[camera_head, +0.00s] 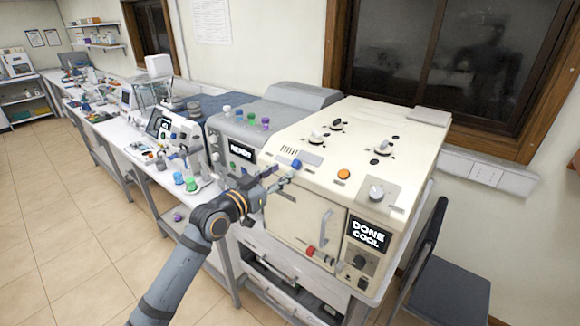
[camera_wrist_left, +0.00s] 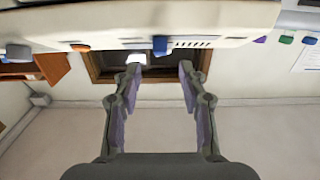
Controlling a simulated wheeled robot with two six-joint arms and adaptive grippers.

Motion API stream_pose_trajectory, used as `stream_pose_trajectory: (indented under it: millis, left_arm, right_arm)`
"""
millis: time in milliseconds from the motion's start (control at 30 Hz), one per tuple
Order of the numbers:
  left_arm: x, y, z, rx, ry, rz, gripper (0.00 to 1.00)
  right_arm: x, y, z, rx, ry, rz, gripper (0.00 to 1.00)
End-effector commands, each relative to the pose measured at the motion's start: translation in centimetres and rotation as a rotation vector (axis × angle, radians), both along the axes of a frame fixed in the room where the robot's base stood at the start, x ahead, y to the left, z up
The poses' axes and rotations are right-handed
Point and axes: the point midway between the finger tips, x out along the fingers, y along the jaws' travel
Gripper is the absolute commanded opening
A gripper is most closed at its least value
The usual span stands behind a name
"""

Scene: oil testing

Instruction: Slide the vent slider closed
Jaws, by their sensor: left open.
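The cream oven-like machine (camera_head: 322,160) stands on the right end of the bench. On its top, near the front left, are dark vent slots (camera_head: 291,150) and a blue slider knob (camera_head: 297,163). In the left wrist view the blue knob (camera_wrist_left: 160,45) shows beside the slots (camera_wrist_left: 193,43), beyond my fingers. My left gripper (camera_head: 283,178) is open and empty in front of the machine's upper front edge, close to the knob. Whether a finger touches the knob cannot be told. My right gripper is not in view.
The display (camera_head: 369,234) reads "DONE COOL". A dark chair (camera_head: 445,290) is at the right.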

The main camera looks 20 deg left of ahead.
Motion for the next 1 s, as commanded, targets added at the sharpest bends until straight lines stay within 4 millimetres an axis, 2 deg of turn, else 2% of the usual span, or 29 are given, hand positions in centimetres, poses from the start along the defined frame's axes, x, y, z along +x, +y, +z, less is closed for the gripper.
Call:
stream_pose_trajectory:
  millis: [100, 300, 633, 933, 1000]
  left_arm:
    - [2.2, -0.7, 0.4, -0.008, 0.001, 0.002, 0.41]
    - [4.5, -1.5, 0.2, -0.001, 0.001, 0.002, 0.41]
    - [4.9, -1.7, 0.0, 0.003, 0.0, 0.001, 0.41]
    - [4.9, -1.7, 0.0, 0.004, 0.001, 0.002, 0.02]
    - [4.9, -1.7, 0.0, 0.004, 0.001, 0.002, 0.0]
  right_arm:
    - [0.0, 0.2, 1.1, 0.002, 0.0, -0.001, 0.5]
    - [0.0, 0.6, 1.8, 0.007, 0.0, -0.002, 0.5]
    - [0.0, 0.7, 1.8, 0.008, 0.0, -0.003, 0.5]
    - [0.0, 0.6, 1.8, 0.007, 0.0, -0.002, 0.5]
    - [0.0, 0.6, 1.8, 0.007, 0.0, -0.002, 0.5]
